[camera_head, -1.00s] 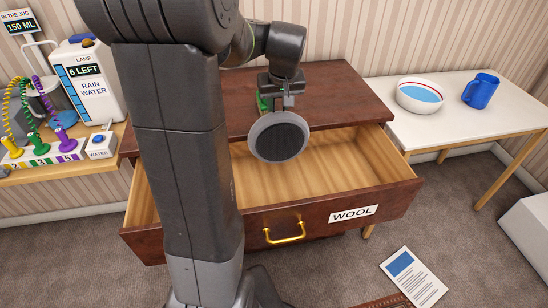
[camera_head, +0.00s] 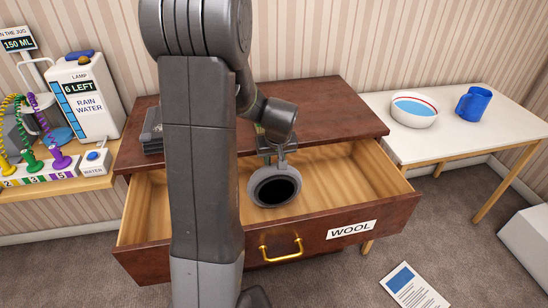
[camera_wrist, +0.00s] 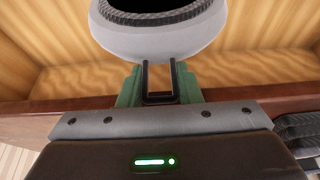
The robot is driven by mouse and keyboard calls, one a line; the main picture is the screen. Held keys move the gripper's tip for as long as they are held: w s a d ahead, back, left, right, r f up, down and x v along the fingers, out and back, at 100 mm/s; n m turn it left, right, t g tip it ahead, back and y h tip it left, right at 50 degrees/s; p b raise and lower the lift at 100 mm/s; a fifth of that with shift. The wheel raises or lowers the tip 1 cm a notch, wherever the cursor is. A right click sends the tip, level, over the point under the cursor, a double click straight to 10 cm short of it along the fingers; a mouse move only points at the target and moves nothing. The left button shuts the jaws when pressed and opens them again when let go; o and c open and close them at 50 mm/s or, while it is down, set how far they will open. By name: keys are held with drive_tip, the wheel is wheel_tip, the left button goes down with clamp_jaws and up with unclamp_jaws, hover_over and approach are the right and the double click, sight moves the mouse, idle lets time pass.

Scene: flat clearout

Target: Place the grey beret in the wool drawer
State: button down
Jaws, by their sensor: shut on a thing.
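The grey beret (camera_head: 259,197), round with a dark opening, hangs tilted from my gripper (camera_head: 270,158) inside the space of the open wool drawer (camera_head: 337,216). In the wrist view the beret (camera_wrist: 160,45) is beyond the fingers, and my gripper (camera_wrist: 160,82) is shut on its edge. The drawer is pulled out, with pale wood inside, a brass handle and a white WOOL label. I cannot tell whether the beret touches the drawer floor. My arm hides part of the drawer's left side.
The dresser top (camera_head: 325,105) holds a dark stacked object (camera_head: 152,132) at left. A white table at right holds a bowl (camera_head: 414,112) and a blue mug (camera_head: 473,104). A rain water dispenser (camera_head: 88,98) stands at left. The drawer's right side is clear.

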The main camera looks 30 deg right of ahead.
drive_tip(key=shift+f, duration=0.15)
drive_tip(key=c, duration=1)
unclamp_jaws()
drive_tip(key=shift+c, duration=0.2)
drive_tip(key=shift+r, duration=0.35)
drive_tip(key=v, duration=1.1)
drive_tip(key=shift+s+r+p, duration=0.2)
drive_tip(key=shift+r+p, duration=0.05)
drive_tip(key=shift+p, duration=0.1)
